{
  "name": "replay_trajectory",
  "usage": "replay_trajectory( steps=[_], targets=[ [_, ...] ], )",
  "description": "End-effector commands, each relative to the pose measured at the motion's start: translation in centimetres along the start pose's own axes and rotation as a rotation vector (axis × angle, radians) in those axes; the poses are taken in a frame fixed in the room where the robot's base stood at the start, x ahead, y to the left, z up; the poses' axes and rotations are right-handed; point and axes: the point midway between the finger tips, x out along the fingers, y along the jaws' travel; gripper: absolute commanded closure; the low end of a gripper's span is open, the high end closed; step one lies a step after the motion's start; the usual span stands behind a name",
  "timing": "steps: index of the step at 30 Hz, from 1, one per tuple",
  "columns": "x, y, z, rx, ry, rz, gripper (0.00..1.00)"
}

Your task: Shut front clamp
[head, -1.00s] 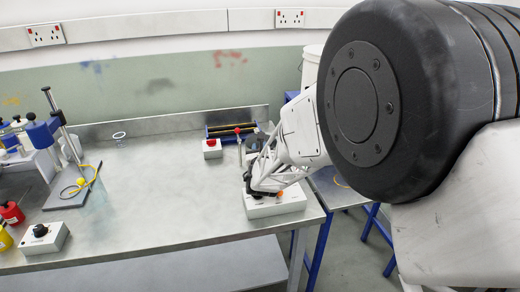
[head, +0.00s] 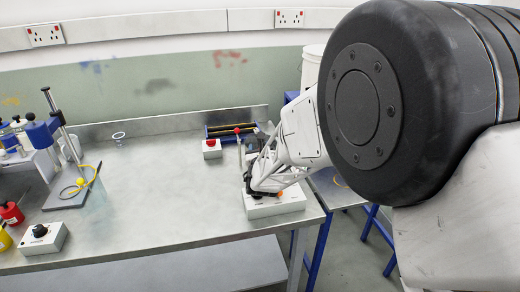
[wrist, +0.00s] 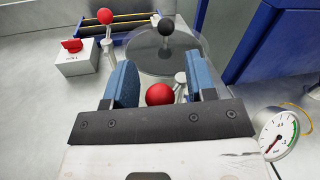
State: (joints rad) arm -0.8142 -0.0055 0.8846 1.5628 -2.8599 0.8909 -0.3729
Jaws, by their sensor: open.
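In the wrist view a red ball knob (wrist: 160,94) sits between the two blue finger pads of my open gripper (wrist: 162,88). I cannot tell whether either pad touches it. A short pale rod stands just right of the knob. The frames do not label which knob belongs to the front clamp. In the head view my gripper (head: 262,188) hides most of this area.
A clear round disc (wrist: 185,50) lies beyond the fingers. A dial gauge (wrist: 277,134) stands close at right. A white box with a red switch (wrist: 76,58) is at left, before a blue-ended rack (wrist: 130,22). A white box (head: 285,205) sits at the bench's right front corner. The bench middle is clear.

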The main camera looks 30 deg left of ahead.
Motion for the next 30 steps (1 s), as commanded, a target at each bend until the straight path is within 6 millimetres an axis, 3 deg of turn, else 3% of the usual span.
replay_trajectory(
  steps=[8,24,30],
  targets=[
    [-1.4,0.0,0.1,0.0,0.0,0.0,0.49],
    [-6.9,0.0,0.0,0.0,0.001,0.0,0.49],
    [-7.7,0.0,0.0,0.0,-0.001,-0.001,0.49]
  ],
)
